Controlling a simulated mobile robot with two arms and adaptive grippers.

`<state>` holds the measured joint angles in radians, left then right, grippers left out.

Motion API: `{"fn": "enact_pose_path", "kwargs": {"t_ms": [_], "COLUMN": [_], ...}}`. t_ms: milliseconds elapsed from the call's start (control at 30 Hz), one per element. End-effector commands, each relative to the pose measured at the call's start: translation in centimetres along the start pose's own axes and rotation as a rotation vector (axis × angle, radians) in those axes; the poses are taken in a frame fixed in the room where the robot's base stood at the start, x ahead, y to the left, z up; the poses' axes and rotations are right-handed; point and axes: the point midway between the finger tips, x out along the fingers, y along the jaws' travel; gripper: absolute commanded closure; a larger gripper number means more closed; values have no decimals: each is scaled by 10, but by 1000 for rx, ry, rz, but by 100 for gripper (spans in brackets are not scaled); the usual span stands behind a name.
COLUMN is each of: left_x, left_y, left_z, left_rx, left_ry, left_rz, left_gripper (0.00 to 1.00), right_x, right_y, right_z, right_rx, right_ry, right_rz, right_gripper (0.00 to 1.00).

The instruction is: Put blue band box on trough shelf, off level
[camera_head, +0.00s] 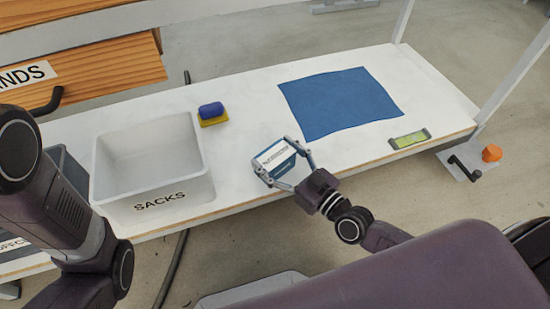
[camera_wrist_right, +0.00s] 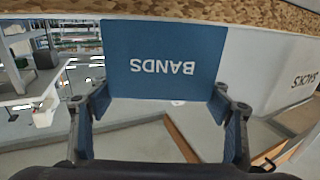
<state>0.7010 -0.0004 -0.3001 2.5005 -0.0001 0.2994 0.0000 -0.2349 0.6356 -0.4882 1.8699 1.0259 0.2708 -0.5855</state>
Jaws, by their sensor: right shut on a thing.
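The blue band box (camera_head: 275,158) is blue with a white top label in the head view. It is between the fingers of my right gripper (camera_head: 284,167), which is shut on it at the table's front edge. In the right wrist view the box's blue face (camera_wrist_right: 163,50) reads "BANDS" upside down, between the two fingers (camera_wrist_right: 158,106). A wooden slatted unit (camera_head: 105,65) at the upper left bears a sign ending in "NDS" (camera_head: 28,75); I cannot tell whether it is the trough shelf. My left arm shows at the left, but its gripper is out of view.
The white table (camera_head: 240,150) holds a grey bin (camera_head: 160,190) marked "SACKS", a blue and yellow sponge-like block (camera_head: 211,112), a blue cloth (camera_head: 340,100) and a green spirit level (camera_head: 409,139).

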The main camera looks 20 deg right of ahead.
Motion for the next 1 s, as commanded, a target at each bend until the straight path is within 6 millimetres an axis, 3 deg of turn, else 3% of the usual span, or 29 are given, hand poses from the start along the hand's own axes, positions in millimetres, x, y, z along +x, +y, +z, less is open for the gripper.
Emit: {"fn": "enact_pose_path", "kwargs": {"t_ms": [333,367,500,867,1000], "left_x": [-2,-1,-1,2,10], "left_y": [0,0,0,0,-2], "left_z": [-1,0,0,1,4], "left_rx": [0,0,0,0,0], "left_ry": [1,1,1,1,1], "left_rz": [1,1,1,1,1], "left_gripper": [60,60,60,60,60], "right_x": [0,0,0,-1,-21], "right_y": [0,0,0,0,0], "right_z": [2,2,2,-3,-2], "right_rx": [-2,-2,-1,-1,-4], "right_ry": [2,1,1,1,-4], "right_rz": [1,0,0,0,0], "right_gripper": [56,26,11,11,11]}}
